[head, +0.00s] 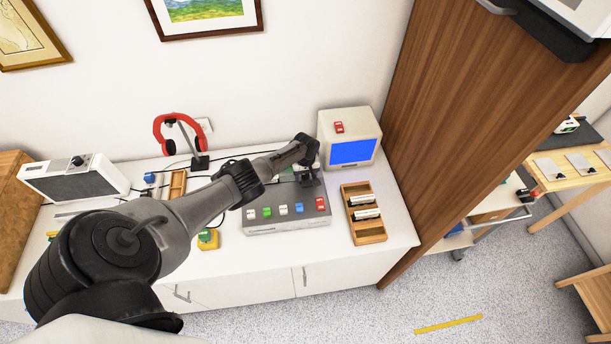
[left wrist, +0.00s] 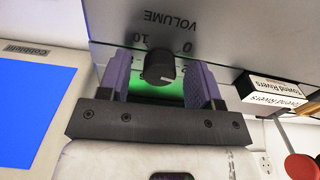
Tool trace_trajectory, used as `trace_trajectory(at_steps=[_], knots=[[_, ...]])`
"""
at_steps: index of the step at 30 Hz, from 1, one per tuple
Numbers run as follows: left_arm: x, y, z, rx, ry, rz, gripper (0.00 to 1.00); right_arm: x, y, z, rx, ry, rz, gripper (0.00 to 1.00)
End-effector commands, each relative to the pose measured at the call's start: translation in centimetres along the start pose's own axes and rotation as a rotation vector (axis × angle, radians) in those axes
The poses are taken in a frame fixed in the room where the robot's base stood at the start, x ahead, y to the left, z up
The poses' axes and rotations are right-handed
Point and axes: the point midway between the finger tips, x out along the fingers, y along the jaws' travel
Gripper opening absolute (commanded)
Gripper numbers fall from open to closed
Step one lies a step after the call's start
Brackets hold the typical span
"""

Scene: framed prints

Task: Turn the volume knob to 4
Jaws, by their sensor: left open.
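The volume knob (left wrist: 160,68) is a black round knob on a grey panel, with the word VOLUME and the numbers 0 and 10 printed upside down in the left wrist view. The other scale numbers are mostly hidden, and I cannot read its setting. My left gripper (left wrist: 162,84) is open, with one purple-padded finger on each side of the knob; I see no clear contact. In the head view my left gripper (head: 311,176) is over the back right of the grey console (head: 287,215) and hides the knob. My right gripper is not in view.
The console has several coloured buttons in front. A beige monitor (head: 366,127) with a blue screen stands behind it, a wooden cassette rack (head: 377,235) to its right. Red headphones (head: 160,136) hang on a stand behind left. A brown wooden panel (head: 465,90) bounds the counter at right.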

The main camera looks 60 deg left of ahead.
Motion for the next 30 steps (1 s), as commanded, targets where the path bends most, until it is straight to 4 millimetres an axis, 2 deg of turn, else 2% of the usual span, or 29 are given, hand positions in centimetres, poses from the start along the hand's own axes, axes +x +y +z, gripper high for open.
trace_trajectory(at_steps=[9, 24, 30], knots=[[0.11, 0.00, 0.00, 0.000, 0.000, 0.000, 0.59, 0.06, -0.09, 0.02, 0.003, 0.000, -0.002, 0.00], [0.10, -0.02, -0.02, -0.001, 0.000, 0.000, 0.11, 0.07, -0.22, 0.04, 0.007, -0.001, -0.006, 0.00], [0.11, -0.03, -0.02, 0.012, 0.000, 0.000, 0.10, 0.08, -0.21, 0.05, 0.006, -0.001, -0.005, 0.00]])
